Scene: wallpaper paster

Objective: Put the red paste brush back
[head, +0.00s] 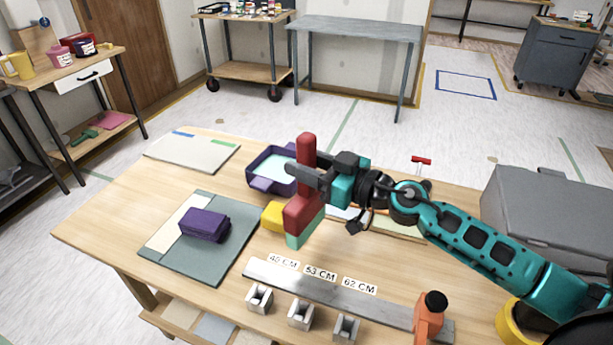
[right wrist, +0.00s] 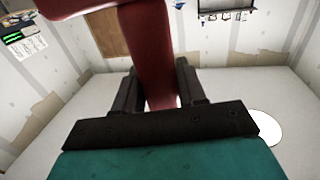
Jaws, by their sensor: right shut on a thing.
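The red paste brush (head: 304,214) is held upright above the table, its red handle pointing up and its teal bristle end down. My right gripper (head: 300,172) is shut on its handle. In the right wrist view the red brush (right wrist: 152,55) stands between the two dark fingers (right wrist: 158,90). A purple tray (head: 262,160) with pale blue contents sits just behind and left of the brush. A yellow block (head: 274,216) is partly hidden behind the brush. My left gripper does not show.
A purple folded bundle (head: 204,225) lies on a grey-green mat (head: 180,268). A metal ruler bar (head: 390,312) with length labels and several small square holders (head: 300,314) line the front edge. A grey box (head: 550,215) and an orange tool (head: 429,318) are at right.

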